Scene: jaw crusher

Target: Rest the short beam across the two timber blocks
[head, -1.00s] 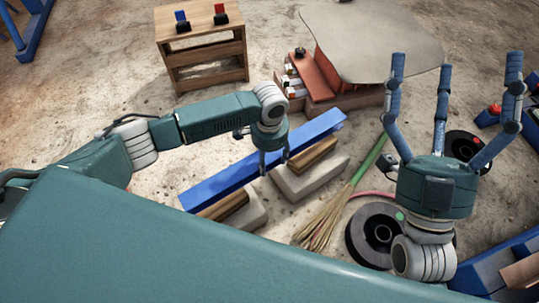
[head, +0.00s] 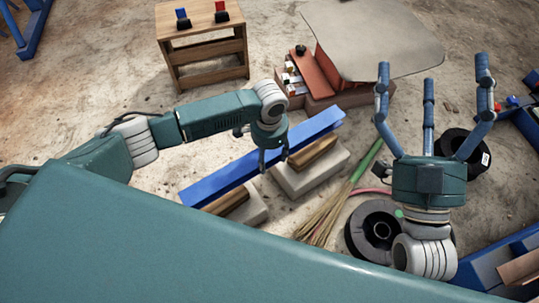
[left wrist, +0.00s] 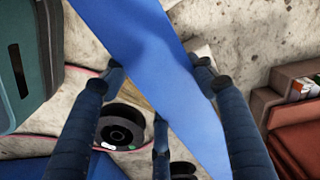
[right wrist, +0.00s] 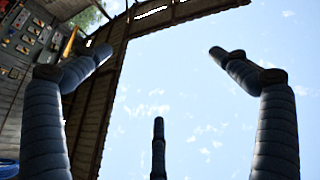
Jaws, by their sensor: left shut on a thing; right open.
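The short blue beam (head: 218,181) lies diagonally in the head view. My left gripper (head: 273,160) is shut on its middle. In the left wrist view the beam (left wrist: 150,50) passes between the fingers (left wrist: 160,85). Two timber blocks sit on pale concrete blocks: one (head: 316,152) right of the left gripper, the other (head: 228,203) at the lower left. The beam overlaps the far ends of both timbers in the picture; whether it touches them I cannot tell. My right gripper (head: 430,100) is open, empty and pointing up; its fingers (right wrist: 160,90) show against sky.
A broom (head: 340,205) and a dark reel (head: 378,228) lie right of the blocks. A wooden stand (head: 205,45) is at the back left. A reddish machine (head: 312,75) with a grey plate (head: 375,38) stands behind the beam. Sandy floor between them is clear.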

